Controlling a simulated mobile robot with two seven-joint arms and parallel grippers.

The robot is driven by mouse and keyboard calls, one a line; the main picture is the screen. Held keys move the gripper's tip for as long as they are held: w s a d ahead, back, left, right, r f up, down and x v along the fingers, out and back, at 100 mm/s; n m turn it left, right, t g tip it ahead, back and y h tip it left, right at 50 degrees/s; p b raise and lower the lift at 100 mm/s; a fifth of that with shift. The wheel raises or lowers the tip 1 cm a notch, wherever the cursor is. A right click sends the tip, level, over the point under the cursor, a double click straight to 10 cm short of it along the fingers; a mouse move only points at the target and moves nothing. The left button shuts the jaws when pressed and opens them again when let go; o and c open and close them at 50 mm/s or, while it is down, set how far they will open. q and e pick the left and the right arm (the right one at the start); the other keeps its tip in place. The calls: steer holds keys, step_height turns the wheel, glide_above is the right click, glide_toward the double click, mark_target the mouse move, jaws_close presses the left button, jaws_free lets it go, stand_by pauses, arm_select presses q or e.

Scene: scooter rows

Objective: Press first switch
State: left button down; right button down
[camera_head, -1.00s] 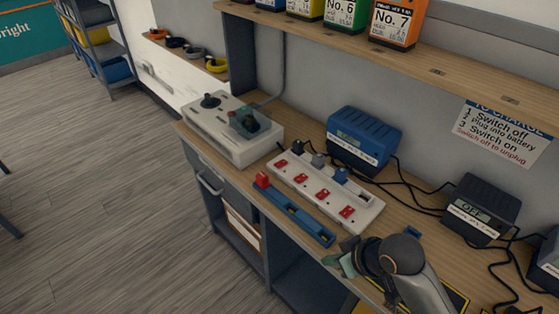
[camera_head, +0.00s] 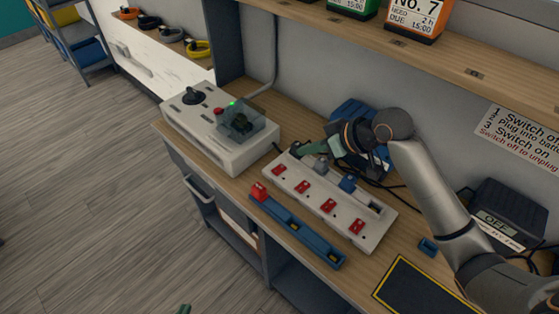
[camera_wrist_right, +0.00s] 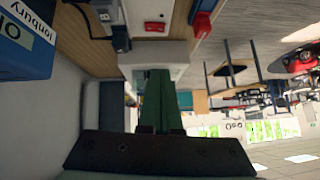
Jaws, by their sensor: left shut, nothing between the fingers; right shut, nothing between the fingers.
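A white power strip (camera_head: 374,238) with a row of red switches lies on the bench in the head view. The leftmost switch (camera_head: 279,170) is at the strip's far left end. My right gripper (camera_head: 300,151) is shut and empty, with green fingertips over the strip's far left end, behind the leftmost switch. My left gripper (camera_head: 183,309) shows only a green tip at the bottom edge.
A white control box (camera_head: 240,157) with a joystick and a clear cover stands left of the strip. A blue rail (camera_head: 305,236) with a red block lies in front. A blue charger (camera_head: 350,110) is partly behind my right arm. A dark charger (camera_head: 505,210) stands at right.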

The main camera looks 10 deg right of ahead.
glide_above(279, 169)
steer(key=s, duration=0.2)
steer(key=f, duration=0.7)
steer(key=shift+w+d, duration=0.1)
steer(key=shift+d, duration=0.1)
step_height(279, 169, down, 3)
steer(key=shift+a+r, duration=0.1)
steer(key=shift+r, duration=0.1)
steer(key=shift+f, duration=0.7)
